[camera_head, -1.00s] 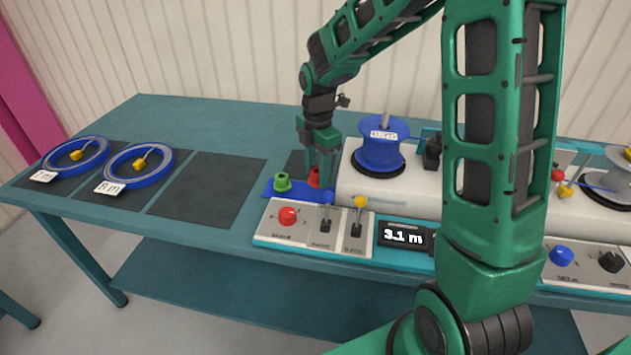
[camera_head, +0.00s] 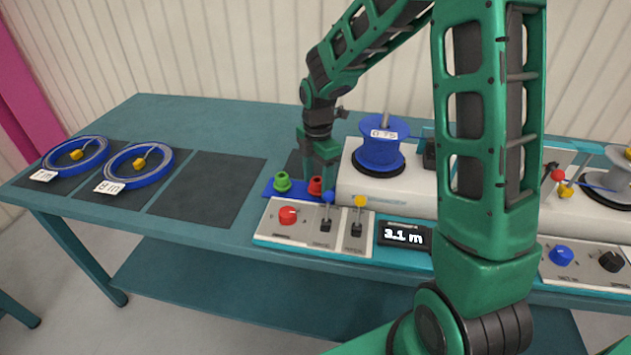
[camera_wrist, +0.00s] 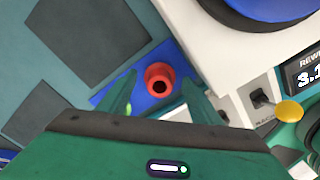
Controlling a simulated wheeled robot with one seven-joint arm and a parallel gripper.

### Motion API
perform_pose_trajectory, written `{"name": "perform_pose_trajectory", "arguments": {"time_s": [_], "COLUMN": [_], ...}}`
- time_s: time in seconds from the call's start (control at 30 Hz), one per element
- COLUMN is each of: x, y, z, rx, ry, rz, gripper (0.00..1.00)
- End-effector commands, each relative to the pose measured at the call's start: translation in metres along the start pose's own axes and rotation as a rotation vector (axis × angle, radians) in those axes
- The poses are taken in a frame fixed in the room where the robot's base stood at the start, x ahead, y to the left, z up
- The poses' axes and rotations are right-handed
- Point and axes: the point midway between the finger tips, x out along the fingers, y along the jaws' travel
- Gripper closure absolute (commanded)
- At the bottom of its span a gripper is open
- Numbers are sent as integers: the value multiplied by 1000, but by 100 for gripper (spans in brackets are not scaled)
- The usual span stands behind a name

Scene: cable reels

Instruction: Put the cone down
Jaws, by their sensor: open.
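A red cone (camera_head: 316,186) with a hollow top stands upright on a blue plate (camera_head: 268,192) on the bench. It also shows in the wrist view (camera_wrist: 158,82) between the two fingers. My gripper (camera_head: 322,182) points down at the red cone, its fingers open on either side. In the wrist view my gripper (camera_wrist: 157,80) shows a gap beside the cone. A green cone (camera_head: 282,182) stands on the same plate to the left; in the wrist view it is mostly hidden behind the left finger.
A machine with a blue reel (camera_head: 380,148) stands right of the plate. A control panel (camera_head: 270,232) with a red knob and levers lies in front. A display (camera_head: 404,236) reads 3.1 m. Two blue cable coils (camera_head: 140,165) lie at left; a dark mat (camera_head: 208,185) is empty.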

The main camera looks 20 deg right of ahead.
Motion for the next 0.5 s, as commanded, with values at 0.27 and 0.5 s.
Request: {"name": "perform_pose_trajectory", "arguments": {"time_s": [0.27, 0.5], "x": [-36, -84], "y": [1, 1], "z": [0, 0], "rx": [1, -1], "ry": [-2, -1], "rz": [5, 6], "gripper": [42, 42]}}
